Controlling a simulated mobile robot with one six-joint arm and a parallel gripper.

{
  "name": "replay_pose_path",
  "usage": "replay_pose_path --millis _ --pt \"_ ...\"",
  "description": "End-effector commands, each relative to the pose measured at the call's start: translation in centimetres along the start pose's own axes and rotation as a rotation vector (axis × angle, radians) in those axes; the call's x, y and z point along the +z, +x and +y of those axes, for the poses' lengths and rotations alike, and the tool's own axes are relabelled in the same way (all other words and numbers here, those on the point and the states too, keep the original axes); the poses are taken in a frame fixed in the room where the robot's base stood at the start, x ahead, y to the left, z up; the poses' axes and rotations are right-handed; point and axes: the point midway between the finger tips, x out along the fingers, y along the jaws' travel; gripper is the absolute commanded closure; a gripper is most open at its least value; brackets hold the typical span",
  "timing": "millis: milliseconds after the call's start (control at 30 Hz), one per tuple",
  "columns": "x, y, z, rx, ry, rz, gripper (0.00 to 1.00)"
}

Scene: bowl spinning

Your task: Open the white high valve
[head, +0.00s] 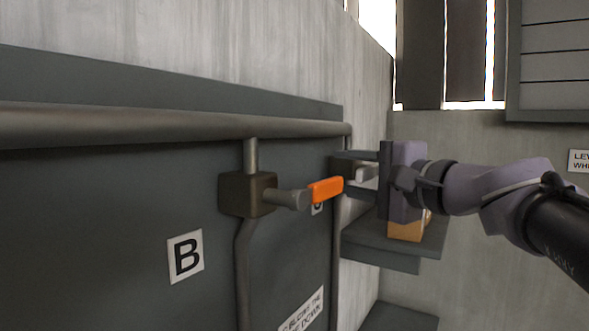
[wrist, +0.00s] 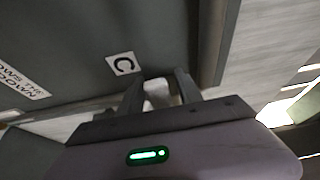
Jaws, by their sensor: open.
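The white valve handle (head: 367,174) shows in the head view as a pale piece at the right end of the panel, partly hidden by my gripper (head: 352,172). In the wrist view the white handle (wrist: 160,92) lies between the two dark fingers of my gripper (wrist: 158,84), just below a "C" label. The fingers are apart, one on each side of the handle. I cannot tell whether either finger touches it. The handle's far end and its joint to the valve are hidden.
A thick pipe (head: 150,126) runs along the panel above. A grey ledge (head: 375,243) lies below my gripper. Open space lies right of the panel.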

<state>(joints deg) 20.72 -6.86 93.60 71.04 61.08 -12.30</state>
Motion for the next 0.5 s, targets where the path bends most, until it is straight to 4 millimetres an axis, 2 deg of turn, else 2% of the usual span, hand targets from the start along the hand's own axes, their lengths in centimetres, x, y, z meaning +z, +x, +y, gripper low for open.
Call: replay_pose_path --millis 100,300,333,500 --pt "0.01 -0.01 0.0 0.0 0.0 0.0 0.58" --pt "0.02 -0.01 0.0 0.0 0.0 0.0 0.97" --pt "0.02 0.0 -0.01 0.0 0.0 0.0 1.0" --pt "0.04 0.0 -0.04 -0.001 -0.001 -0.001 1.0"
